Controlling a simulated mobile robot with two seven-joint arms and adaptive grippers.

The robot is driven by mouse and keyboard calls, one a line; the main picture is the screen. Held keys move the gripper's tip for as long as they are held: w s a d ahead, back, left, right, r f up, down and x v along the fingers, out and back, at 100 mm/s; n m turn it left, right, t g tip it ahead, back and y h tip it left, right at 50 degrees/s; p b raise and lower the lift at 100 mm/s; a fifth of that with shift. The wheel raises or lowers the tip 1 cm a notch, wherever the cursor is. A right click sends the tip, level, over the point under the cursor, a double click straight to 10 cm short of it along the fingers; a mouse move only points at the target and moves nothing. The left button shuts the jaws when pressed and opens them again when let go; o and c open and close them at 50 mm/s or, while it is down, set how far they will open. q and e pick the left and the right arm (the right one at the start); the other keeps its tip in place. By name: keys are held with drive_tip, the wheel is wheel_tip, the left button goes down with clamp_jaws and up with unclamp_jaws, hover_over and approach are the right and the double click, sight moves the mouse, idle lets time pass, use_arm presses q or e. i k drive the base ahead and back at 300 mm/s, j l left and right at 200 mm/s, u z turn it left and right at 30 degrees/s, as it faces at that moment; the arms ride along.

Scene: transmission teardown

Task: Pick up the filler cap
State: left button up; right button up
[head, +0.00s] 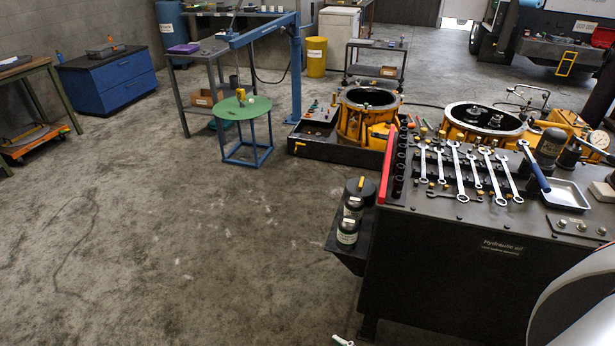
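I cannot pick out the filler cap for certain; many parts here are too small to tell. A green round table (228,110) with a blue frame stands at mid-left, and small orange and pale items lie on it. Small coloured parts also lie near the yellow round housing (350,125) in the middle. Dark bottles with pale labels (347,232) stand on a low side shelf of the black workbench. A large pale curved shape at the lower right corner may be part of my own body.
The black workbench (450,262) fills the right front, with several wrenches (459,170), a metal tray (566,194) and a red bar (388,165) on top. A second yellow housing (455,130) stands behind it. A blue cabinet (110,80) stands far left. The left floor is clear.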

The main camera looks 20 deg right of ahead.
sight(361, 188)
drive_tip(key=i+j+u, duration=0.15)
drive_tip(key=i+u, duration=0.3)
drive_tip(key=i, duration=0.15)
drive_tip(key=i+u, duration=0.4)
drive_tip(key=i, duration=0.2)
drive_tip(key=i+z, duration=0.7)
drive_tip(key=i+j+z, duration=0.2)
drive_tip(key=z, duration=0.15)
drive_tip(key=i+z, duration=0.15)
drive_tip(key=z, duration=0.35)
drive_tip(key=i+z, duration=0.2)
drive_tip(key=z, duration=0.3)
drive_tip(key=i+j+z, duration=0.15)
drive_tip(key=z, duration=0.3)
drive_tip(key=i+j+z, duration=0.1)
drive_tip(key=z, duration=0.3)
drive_tip(key=i+j+z, duration=0.2)
drive_tip(key=z, duration=0.2)
drive_tip(key=i+j+z, duration=0.2)
drive_tip(key=z, duration=0.2)
drive_tip(key=i+j+z, duration=0.2)
drive_tip(key=j+z, duration=0.45)
drive_tip(key=j, duration=0.25)
drive_tip(key=i, duration=0.05)
